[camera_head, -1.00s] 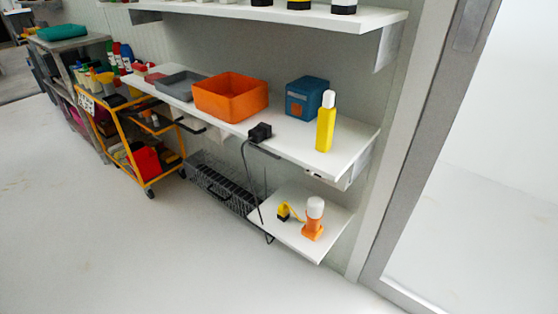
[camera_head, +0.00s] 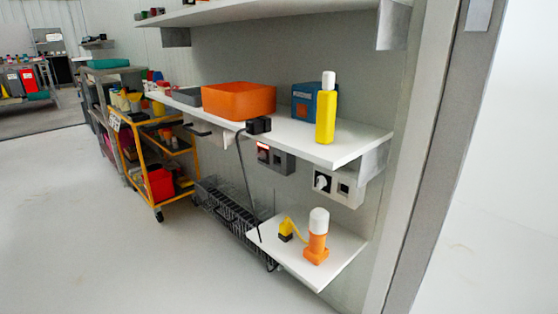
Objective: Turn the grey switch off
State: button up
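Two wall-mounted boxes show beneath the middle shelf. One is a dark grey box (camera_head: 275,159) with a small lit red part on its left side. To its right is a light grey box (camera_head: 337,187) with a dark panel on its left bearing a white round part, and a dark square on its right. Both are too small to tell the exact position of any switch lever. I cannot tell for sure which one is the grey switch. My gripper is not in view.
The middle shelf (camera_head: 345,151) juts out above the boxes, holding an orange bin (camera_head: 238,101) and yellow bottle (camera_head: 326,118). A black cable (camera_head: 243,170) hangs left of them. A low shelf (camera_head: 335,262) holds an orange-and-white device (camera_head: 317,240). The floor (camera_head: 150,265) in front is clear.

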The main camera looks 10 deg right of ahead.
aim_at(262, 155)
jog(key=i+j+u, duration=0.1)
jog(key=i+j, duration=0.15)
jog(key=i, duration=0.15)
jog(key=i+j, duration=0.25)
jog(key=i, duration=0.15)
jog(key=i+j+u, duration=0.25)
jog(key=i+j, duration=0.15)
jog(key=i, duration=0.4)
jog(key=l, duration=0.35)
jog(key=i, duration=0.05)
